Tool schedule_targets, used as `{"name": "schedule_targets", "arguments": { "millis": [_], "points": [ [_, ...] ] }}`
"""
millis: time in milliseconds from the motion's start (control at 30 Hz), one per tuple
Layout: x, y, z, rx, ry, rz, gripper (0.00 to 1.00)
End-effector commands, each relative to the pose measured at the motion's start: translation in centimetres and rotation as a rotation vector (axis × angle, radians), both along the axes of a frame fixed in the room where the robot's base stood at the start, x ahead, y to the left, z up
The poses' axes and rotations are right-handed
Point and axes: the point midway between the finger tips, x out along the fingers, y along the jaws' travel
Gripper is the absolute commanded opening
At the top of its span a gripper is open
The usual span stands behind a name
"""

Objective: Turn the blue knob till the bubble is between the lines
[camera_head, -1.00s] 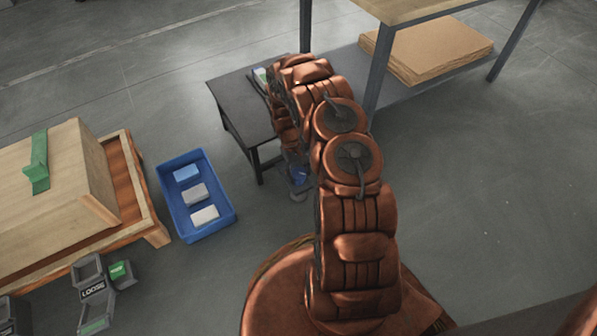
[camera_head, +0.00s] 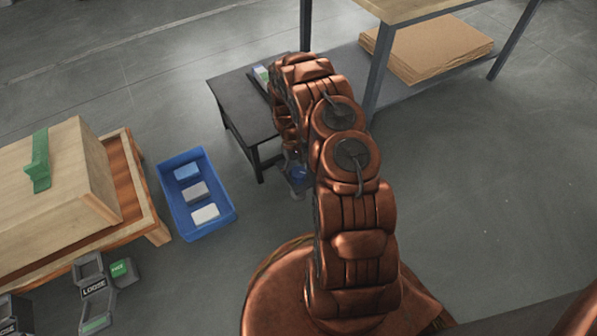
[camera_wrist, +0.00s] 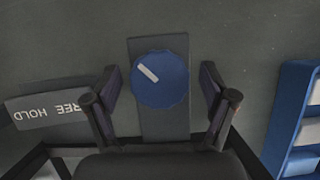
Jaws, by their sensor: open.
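The blue knob (camera_wrist: 172,92) is round with a white pointer bar slanting from upper left to lower right. It sits on a narrow grey plate (camera_wrist: 155,128) in the wrist view. My gripper (camera_wrist: 160,72) is open, with one finger on each side of the knob and a visible gap on both sides. In the head view the knob (camera_head: 298,174) shows small beside the black table, partly hidden by my arm. A small object with a pale and green face (camera_head: 262,75) lies on the table; I cannot tell whether it holds the bubble, and no lines can be read.
A blue bin (camera_head: 165,200) with several blocks stands left of the black table (camera_head: 240,105). Floor on the right is clear.

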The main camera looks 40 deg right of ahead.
Motion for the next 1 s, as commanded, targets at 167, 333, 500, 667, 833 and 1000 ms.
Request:
{"name": "schedule_targets", "arguments": {
  "millis": [167,333,500,667,833,1000],
  "points": [
    [0.0,0.0,0.0,0.0,0.0,0.0,0.84],
    [0.0,0.0,0.2,-0.001,0.0,0.0,0.84],
    [0.1,-0.1,1.1,-0.002,-0.002,0.0,0.84],
    [0.1,0.0,2.6,-0.002,-0.001,0.002,0.84],
    [0.0,0.0,5.0,-0.002,-0.002,0.002,0.84],
    [0.0,0.0,7.4,-0.001,0.0,0.0,0.84]
  ]
}}
